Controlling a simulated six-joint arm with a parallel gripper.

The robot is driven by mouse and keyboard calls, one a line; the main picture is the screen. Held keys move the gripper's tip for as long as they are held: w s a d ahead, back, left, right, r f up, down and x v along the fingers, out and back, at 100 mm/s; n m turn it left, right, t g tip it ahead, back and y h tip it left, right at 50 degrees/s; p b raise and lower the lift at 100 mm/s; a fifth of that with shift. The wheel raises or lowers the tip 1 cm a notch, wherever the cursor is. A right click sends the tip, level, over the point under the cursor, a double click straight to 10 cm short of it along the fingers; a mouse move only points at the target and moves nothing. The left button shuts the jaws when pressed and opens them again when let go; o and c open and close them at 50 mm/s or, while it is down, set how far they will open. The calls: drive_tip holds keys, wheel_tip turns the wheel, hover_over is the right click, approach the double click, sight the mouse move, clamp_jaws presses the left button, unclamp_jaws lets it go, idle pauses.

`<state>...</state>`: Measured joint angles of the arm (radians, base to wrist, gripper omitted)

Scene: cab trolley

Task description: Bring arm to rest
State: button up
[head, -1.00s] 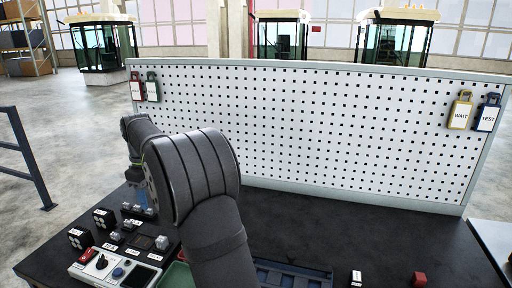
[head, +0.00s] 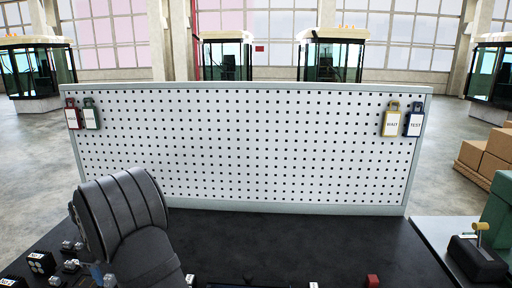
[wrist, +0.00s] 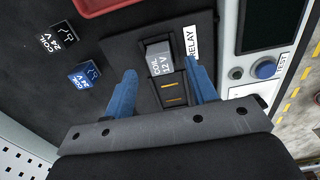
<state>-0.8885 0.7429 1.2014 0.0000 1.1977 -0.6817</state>
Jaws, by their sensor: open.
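My gripper (wrist: 163,88) is open, with its two blue fingers apart and nothing held between them. In the wrist view a grey block marked COIL 12 V (wrist: 159,58) sits in a dark slot beside a RELAY label (wrist: 191,42), just beyond the fingers. I cannot tell whether the fingers touch it. My arm (head: 125,225) bends over the lower left of the head view and hides part of the bench. The gripper is mostly hidden there.
Two COIL 24 V blocks, one black (wrist: 58,38) and one blue (wrist: 85,73), lie left of the fingers. A blue TEST button (wrist: 265,68) is at right. A pegboard (head: 250,145) with hanging tags closes the back. The bench's middle (head: 290,240) is clear.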

wheel_tip(320, 180, down, 4)
drive_tip(key=shift+r, duration=0.3)
drive_tip(key=shift+r, duration=0.1)
wheel_tip(320, 180, up, 16)
drive_tip(key=r, duration=0.1)
wheel_tip(320, 180, down, 18)
drive_tip(key=shift+r, duration=0.25)
wheel_tip(320, 180, up, 11)
drive_tip(key=w+d+m, duration=0.1)
drive_tip(key=shift+w+d+f, duration=0.15)
drive_tip(key=shift+w+d, duration=0.2)
idle(0.3)
